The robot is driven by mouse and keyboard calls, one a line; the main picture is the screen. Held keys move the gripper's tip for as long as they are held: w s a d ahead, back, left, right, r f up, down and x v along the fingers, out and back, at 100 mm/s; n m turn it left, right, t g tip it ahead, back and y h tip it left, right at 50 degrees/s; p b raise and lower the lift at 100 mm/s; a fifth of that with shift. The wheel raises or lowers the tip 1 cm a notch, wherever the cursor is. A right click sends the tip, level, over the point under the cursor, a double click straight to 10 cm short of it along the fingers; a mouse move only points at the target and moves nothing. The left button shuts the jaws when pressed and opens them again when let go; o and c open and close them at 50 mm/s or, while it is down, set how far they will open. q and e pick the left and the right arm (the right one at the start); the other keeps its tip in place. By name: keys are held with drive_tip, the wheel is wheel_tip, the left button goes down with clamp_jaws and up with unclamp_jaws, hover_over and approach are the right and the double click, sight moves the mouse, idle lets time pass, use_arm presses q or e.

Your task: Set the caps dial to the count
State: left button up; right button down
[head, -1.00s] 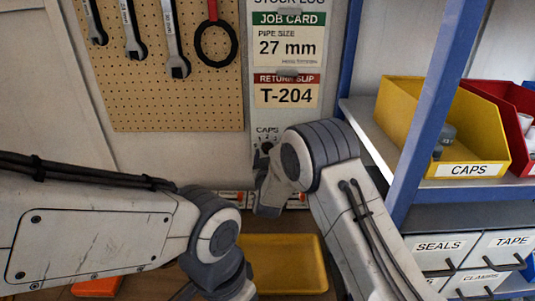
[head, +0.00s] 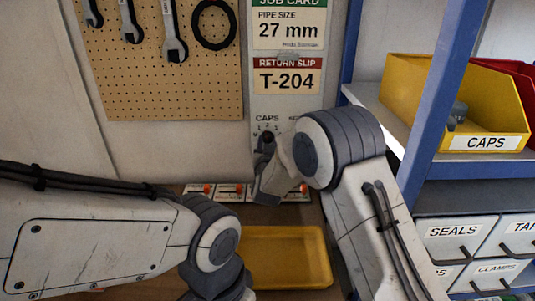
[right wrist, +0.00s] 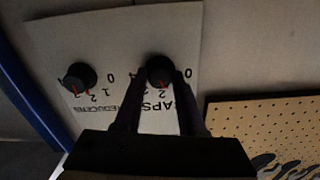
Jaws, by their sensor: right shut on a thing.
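The caps dial is a dark round knob (right wrist: 158,70) with a red mark, on a pale panel (right wrist: 110,45) that appears upside down in the right wrist view. My right gripper (right wrist: 161,80) is shut on this knob, one finger on each side. The red mark points toward the printed digits below the knob; the fingers partly hide them, so the exact setting is unclear. In the head view the right gripper (head: 264,145) is at the panel under the CAPS print. The yellow CAPS bin (head: 487,125) holds at least one grey cap (head: 457,112). My left gripper is out of view.
A second dark knob (right wrist: 80,77), by the REDUCERS print, sits beside the caps dial. A job card (head: 288,28) and return slip (head: 287,77) hang above. A yellow tray (head: 326,262) lies below. A blue shelf post (head: 437,95) stands right of my right arm.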

drive_tip(key=m+b, duration=0.3)
drive_tip(key=b, duration=0.1)
drive_tip(key=m+b, duration=0.3)
drive_tip(key=b, duration=0.1)
drive_tip(key=m+b, duration=0.3)
drive_tip(key=b, duration=0.1)
drive_tip(key=shift+f, duration=0.3)
drive_tip(key=shift+r+m+b, duration=0.2)
drive_tip(key=shift+m+b, duration=1.1)
drive_tip(key=shift+b, duration=0.05)
drive_tip(key=shift+c, duration=2.4)
unclamp_jaws()
drive_tip(key=shift+s+r, duration=0.1)
drive_tip(key=s+b, duration=0.1)
drive_tip(key=s, duration=0.9)
drive_tip(key=shift+s, duration=0.2)
drive_tip(key=shift+r, duration=0.1)
